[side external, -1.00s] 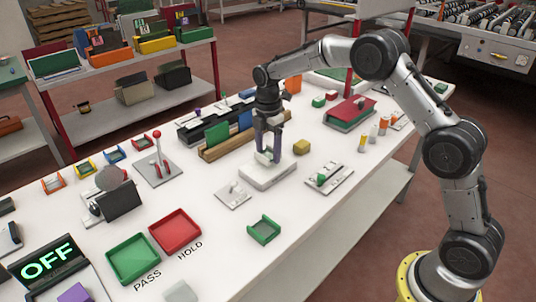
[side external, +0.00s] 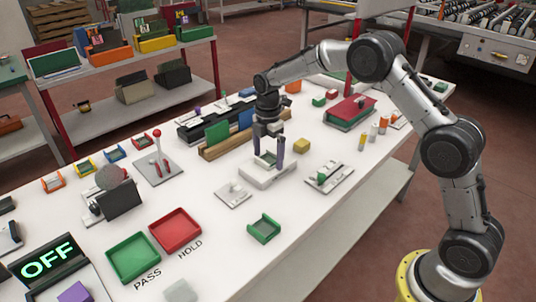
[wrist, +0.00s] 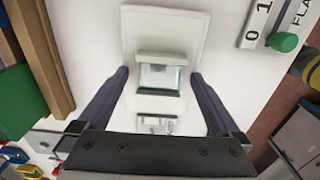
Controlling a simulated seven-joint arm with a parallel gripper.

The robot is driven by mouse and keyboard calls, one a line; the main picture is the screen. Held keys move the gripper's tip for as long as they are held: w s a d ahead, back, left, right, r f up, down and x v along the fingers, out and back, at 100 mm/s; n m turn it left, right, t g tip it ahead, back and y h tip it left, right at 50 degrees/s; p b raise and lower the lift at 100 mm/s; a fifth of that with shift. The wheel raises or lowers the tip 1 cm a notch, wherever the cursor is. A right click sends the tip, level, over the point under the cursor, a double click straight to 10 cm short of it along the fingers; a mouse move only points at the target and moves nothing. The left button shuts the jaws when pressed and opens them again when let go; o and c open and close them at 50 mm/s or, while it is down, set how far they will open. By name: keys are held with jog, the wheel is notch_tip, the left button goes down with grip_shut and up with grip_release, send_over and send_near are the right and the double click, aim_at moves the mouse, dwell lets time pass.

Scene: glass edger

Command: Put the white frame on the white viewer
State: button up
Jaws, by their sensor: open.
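The white frame (wrist: 160,58), with a pale greenish pane in its middle, sits on the white viewer (wrist: 165,25). In the side view the frame (side external: 267,158) stands on top of the viewer's base (side external: 264,182), partly hidden by a finger. My gripper (side external: 270,156) is open, with its two dark purple fingers low over the viewer on either side of the frame. In the wrist view, gaps show between the fingers of my gripper (wrist: 160,78) and the frame.
A wooden rack (side external: 228,142) with green and blue panels stands just behind the viewer. A switch plate (side external: 330,177) with a green knob lies to its right, a yellow block (side external: 301,146) nearby. A small green frame (side external: 264,228) lies in front. Red (side external: 176,232) and green (side external: 133,258) trays are front left.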

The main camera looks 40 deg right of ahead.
aim_at(268, 159)
notch_tip(268, 159, up, 12)
jog(key=shift+r, duration=0.25)
jog(key=s+a+r+m+t, duration=0.1)
jog(key=s+r+m+t, duration=0.1)
jog(key=s+r+m, duration=0.5)
jog(key=s+r+m+t, duration=0.1)
jog(key=s+r+m, duration=0.15)
jog(key=s, duration=0.85)
jog(key=s+a+f+m+t, duration=0.1)
jog(key=s+f+m, duration=0.4)
jog(key=s, duration=1.2)
jog(key=m+t, duration=0.1)
jog(key=m, duration=0.2)
jog(key=shift+s+t, duration=0.3)
jog(key=shift+m, duration=0.25)
